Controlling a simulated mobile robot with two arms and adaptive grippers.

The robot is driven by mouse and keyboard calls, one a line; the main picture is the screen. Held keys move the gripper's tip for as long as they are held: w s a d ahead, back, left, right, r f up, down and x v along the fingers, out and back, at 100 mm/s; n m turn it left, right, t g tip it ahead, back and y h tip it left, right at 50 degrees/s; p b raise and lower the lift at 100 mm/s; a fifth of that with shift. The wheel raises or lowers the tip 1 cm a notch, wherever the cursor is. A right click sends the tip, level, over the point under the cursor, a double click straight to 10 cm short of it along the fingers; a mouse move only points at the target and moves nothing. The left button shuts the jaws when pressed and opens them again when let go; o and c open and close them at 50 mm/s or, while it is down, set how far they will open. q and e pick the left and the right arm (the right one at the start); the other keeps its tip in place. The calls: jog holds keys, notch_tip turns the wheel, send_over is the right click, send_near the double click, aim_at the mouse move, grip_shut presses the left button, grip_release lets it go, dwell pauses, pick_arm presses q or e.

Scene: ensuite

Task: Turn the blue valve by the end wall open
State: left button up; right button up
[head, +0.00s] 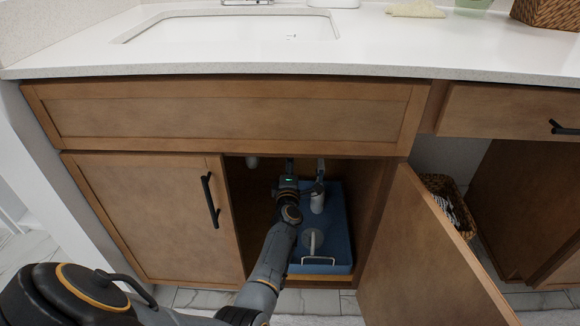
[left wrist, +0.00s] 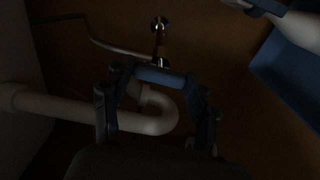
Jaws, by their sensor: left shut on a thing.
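The blue valve handle (left wrist: 160,76) shows in the dark left wrist view as a short blue bar, below chrome fittings on the cabinet's inner wall. My left gripper (left wrist: 157,84) has a finger on each side of the bar and is shut on it. In the head view my left arm reaches into the open sink cabinet, with the gripper (head: 287,186) deep inside; the valve is hidden behind it there. The handle looks roughly crosswise in the wrist view; whether the valve is open I cannot tell. My right gripper is not in view.
A blue bin (head: 338,268) with white bottles stands right of my forearm. White drain pipe (left wrist: 70,111) curves close below the gripper. The right cabinet door (head: 425,260) is swung open; the left door (head: 150,215) is shut. A wicker basket (head: 440,184) stands beyond the open door.

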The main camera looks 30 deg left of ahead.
pick_arm(q)
jog(key=shift+n, duration=0.3)
jog(key=o, duration=1.1)
jog(key=shift+o, duration=0.2)
